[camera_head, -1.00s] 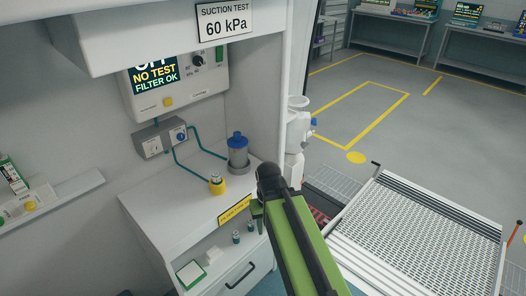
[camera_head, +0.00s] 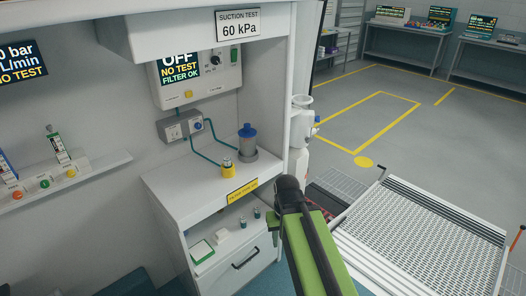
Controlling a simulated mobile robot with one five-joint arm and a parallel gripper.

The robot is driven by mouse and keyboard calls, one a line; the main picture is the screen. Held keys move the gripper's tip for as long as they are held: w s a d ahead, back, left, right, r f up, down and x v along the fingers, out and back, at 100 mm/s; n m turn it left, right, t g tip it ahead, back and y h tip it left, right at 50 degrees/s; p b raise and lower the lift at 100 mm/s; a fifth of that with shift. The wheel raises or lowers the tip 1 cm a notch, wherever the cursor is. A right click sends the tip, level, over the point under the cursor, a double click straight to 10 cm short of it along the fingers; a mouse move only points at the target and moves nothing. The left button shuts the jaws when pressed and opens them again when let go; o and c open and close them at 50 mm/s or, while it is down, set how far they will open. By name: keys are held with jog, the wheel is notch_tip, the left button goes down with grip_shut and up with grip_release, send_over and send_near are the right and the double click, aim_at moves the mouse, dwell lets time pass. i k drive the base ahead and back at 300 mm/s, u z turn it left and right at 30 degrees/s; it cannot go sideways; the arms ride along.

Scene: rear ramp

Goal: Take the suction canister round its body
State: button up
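The suction canister (camera_head: 247,138) has a translucent grey-blue body and a blue lid. It stands upright in a grey ring-like holder (camera_head: 248,155) at the back right of the white counter, and the holder hides its lower part. A teal hose runs from the wall unit towards it. My gripper (camera_head: 274,226) is at the far end of my green and black arm, in front of and below the counter's right front edge. It is well apart from the canister. The arm mostly hides the fingers, so their opening cannot be told.
A yellow-based fitting (camera_head: 228,170) stands on the counter (camera_head: 190,192), left of and in front of the canister. The suction test panel (camera_head: 205,78) overhangs behind. A side wall (camera_head: 275,90) bounds the niche at right. A metal ramp (camera_head: 415,245) lies at right.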

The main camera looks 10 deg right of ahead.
aim_at(248, 146)
jog(key=u, duration=0.2)
jog(key=i, duration=0.55)
jog(key=u, duration=3.6)
jog(key=i, duration=0.05)
jog(key=z, duration=1)
jog(key=k, duration=0.5)
jog(key=i, duration=0.5)
jog(key=u, duration=0.15)
